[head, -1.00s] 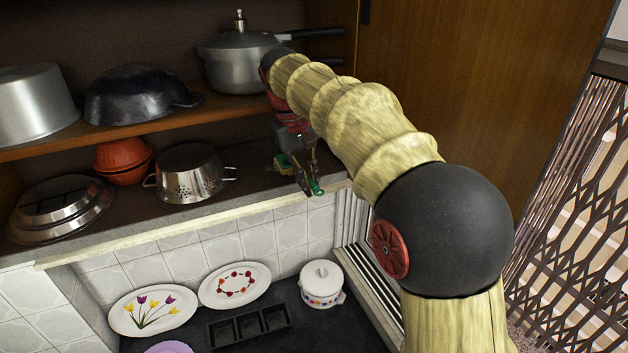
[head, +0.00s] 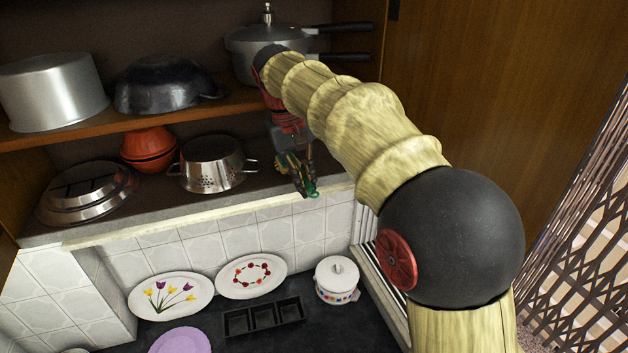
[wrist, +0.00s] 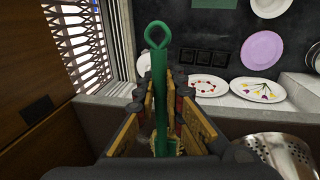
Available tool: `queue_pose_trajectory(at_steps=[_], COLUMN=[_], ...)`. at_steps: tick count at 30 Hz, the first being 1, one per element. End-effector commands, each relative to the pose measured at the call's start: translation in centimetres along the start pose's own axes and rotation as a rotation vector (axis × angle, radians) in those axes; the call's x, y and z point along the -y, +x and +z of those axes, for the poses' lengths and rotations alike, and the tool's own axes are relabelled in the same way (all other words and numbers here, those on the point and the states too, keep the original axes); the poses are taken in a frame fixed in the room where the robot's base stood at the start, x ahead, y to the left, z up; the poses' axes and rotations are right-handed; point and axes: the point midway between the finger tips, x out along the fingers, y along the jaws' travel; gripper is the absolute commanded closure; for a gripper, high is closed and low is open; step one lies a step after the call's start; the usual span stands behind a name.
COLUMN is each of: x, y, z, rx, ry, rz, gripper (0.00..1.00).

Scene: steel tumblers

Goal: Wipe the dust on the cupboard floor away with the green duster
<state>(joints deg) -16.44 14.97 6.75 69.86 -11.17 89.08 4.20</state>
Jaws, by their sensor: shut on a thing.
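My gripper (head: 305,183) is over the right part of the cupboard floor (head: 262,203), near its front edge, to the right of the steel colander. It is shut on the green duster (head: 314,193), whose looped handle end sticks out past the fingers. In the wrist view the duster (wrist: 158,62) stands between the fingers (wrist: 166,92), its loop away from the wrist. The duster's other end is mostly hidden by the gripper, so I cannot tell whether it touches the floor. I cannot make out any dust.
The colander (head: 212,168) stands close left of my gripper. The upper shelf (head: 200,108) holds a pressure cooker (head: 250,60) above my gripper. A wooden panel (head: 470,80) bounds the right.

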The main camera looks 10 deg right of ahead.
Motion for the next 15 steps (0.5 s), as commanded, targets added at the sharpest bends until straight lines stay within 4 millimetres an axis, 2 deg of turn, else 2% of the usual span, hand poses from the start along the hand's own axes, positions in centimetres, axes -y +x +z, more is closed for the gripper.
queue_pose_trajectory(at_steps=[3, 15], x=[0.66, 0.60], y=[-0.08, -0.34], z=[-0.01, -0.04], rx=[0.001, 0.000], ry=[-0.002, 0.000], rz=[0.000, 0.000], gripper=[1.00, 1.00])
